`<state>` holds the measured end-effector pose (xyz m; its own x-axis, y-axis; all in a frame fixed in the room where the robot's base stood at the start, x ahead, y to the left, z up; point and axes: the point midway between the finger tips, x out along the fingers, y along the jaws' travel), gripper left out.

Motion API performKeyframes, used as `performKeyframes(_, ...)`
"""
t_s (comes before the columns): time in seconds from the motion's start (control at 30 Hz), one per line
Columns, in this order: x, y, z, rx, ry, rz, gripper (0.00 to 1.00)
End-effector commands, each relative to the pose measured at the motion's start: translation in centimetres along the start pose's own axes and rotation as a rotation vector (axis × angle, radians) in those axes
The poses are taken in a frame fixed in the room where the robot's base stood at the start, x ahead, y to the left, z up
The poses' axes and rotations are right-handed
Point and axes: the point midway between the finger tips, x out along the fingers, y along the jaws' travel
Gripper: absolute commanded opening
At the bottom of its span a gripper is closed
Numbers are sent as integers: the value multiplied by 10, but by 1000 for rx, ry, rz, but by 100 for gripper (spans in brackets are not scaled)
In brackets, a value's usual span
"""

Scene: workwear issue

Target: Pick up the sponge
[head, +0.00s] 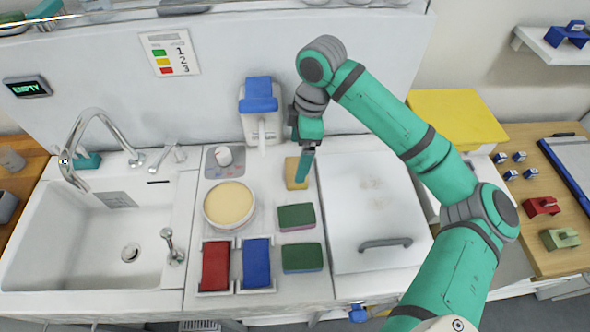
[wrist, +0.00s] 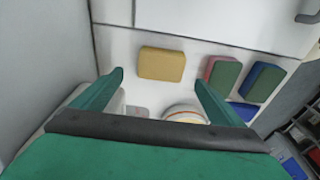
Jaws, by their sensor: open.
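A yellow sponge (head: 292,173) lies on the white counter near the back, left of the white lid with a handle. It also shows whole in the wrist view (wrist: 162,64), beyond the fingertips and roughly between their lines. Two more sponges, green on top, lie in front of it: one with a pink underside (head: 296,217) and one with a blue underside (head: 302,257). My gripper (head: 303,165) is above the counter beside the yellow sponge, partly covering it in the head view. In the wrist view its fingers (wrist: 160,82) are apart with nothing between them.
A bowl with yellowish contents (head: 229,204) stands left of the sponges. Red (head: 215,265) and blue (head: 256,263) items sit in a rack in front. A blue-topped dispenser (head: 259,108) stands behind. The sink (head: 90,240) is at left and the white lid (head: 370,212) at right.

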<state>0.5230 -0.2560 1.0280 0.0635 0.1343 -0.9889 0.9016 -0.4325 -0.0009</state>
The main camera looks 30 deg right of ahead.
Motion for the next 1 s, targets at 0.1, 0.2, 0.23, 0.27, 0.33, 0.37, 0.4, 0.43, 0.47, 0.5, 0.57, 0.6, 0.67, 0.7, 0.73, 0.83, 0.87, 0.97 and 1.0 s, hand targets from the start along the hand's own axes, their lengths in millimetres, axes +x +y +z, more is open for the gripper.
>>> performKeyframes(0.1,8,0,0,0,1,-1,92)
performKeyframes(0.2,14,0,1,0,1,0,92)
performKeyframes(0.23,17,0,2,1,0,-1,92)
performKeyframes(0.27,20,0,3,2,-1,-1,92)
performKeyframes(0.33,30,0,6,4,-1,-1,92)
performKeyframes(0.37,34,0,7,5,-1,-1,92)
performKeyframes(0.4,40,0,9,6,0,0,92)
performKeyframes(0.43,44,0,9,7,0,-1,92)
performKeyframes(0.47,48,0,9,7,0,-1,92)
performKeyframes(0.5,52,0,9,7,1,0,92)
performKeyframes(0.57,57,0,9,7,0,0,92)
performKeyframes(0.6,59,0,9,7,0,0,92)
performKeyframes(0.67,61,0,8,6,0,1,92)
performKeyframes(0.7,61,0,8,5,1,1,92)
performKeyframes(0.73,62,0,7,4,1,1,92)
performKeyframes(0.83,61,0,7,3,1,1,92)
performKeyframes(0.87,61,0,7,3,1,0,92)
performKeyframes(0.97,61,0,6,3,1,0,68)
performKeyframes(1.0,61,0,6,3,1,0,59)
